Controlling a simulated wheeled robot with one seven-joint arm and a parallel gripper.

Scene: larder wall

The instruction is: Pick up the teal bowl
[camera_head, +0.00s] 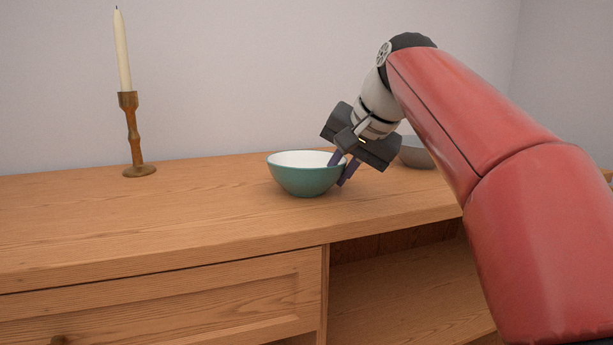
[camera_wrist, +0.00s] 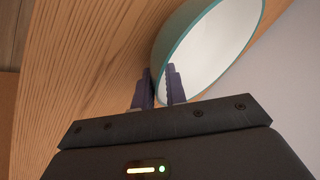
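The teal bowl (camera_head: 300,180), white inside, stands upright on the wooden counter. My gripper (camera_head: 342,168) reaches down to its right-hand rim, with one finger inside the bowl and one outside. In the wrist view my gripper (camera_wrist: 160,82) has its two dark purple fingers close together with the rim of the bowl (camera_wrist: 212,50) between them. The narrow gap fits fingers shut on the rim. Part of the rim is hidden behind the fingers. The bowl appears to rest on the counter.
A grey bowl (camera_head: 415,153) stands behind my gripper to the right, partly hidden by my arm. A cream candle in a wooden candlestick (camera_head: 134,140) stands at the left. The wooden counter (camera_head: 200,210) is clear between it and the teal bowl. An open shelf (camera_head: 400,295) lies below.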

